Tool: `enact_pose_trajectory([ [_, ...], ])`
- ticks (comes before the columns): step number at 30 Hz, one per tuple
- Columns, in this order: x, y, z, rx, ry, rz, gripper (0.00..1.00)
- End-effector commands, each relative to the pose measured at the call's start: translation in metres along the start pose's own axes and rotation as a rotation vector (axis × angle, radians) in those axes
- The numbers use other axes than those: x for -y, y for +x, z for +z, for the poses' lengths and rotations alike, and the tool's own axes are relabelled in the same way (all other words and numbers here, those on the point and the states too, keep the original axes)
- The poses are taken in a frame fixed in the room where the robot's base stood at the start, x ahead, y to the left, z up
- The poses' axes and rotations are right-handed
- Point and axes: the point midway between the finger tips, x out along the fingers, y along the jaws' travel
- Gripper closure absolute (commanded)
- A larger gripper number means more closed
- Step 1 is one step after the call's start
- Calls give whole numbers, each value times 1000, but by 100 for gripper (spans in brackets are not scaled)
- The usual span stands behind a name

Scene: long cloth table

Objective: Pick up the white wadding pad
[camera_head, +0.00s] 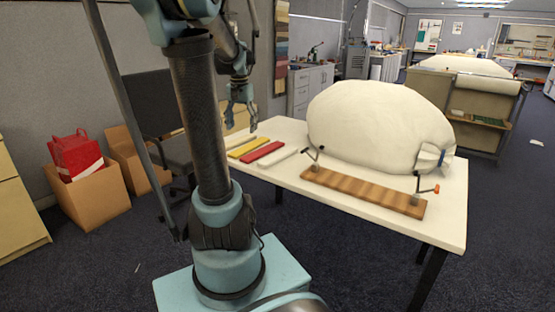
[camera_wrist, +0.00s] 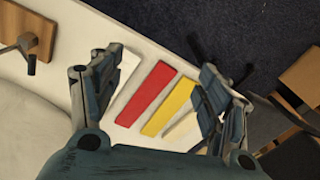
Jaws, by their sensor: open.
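A white flat pad (camera_head: 284,160) lies on the white table beside a red strip (camera_head: 262,153), on the side toward the clamped board. A cream strip (camera_head: 238,138) lies at the other end of the row, past a yellow strip (camera_head: 248,148). In the wrist view the white pad (camera_wrist: 128,66) is partly hidden behind the left finger, and the cream strip (camera_wrist: 184,128) is partly hidden by the right finger. My gripper (camera_head: 240,108) is open and empty above the row, with the red (camera_wrist: 147,95) and yellow (camera_wrist: 169,107) strips showing between its fingers (camera_wrist: 162,70).
A large white puffy bundle (camera_head: 375,122) fills the back of the table (camera_head: 445,225). A wooden board (camera_head: 362,190) with clamps lies along the front edge. A dark chair (camera_head: 160,115) and cardboard boxes (camera_head: 95,195) stand left of the table.

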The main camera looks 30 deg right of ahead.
Motion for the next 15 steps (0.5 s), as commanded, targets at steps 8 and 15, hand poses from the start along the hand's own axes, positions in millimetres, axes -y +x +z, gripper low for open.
enact_pose_trajectory([
  [8,-48,2,-100,31,241,19,30],
  [15,-83,10,-148,50,368,28,30],
])
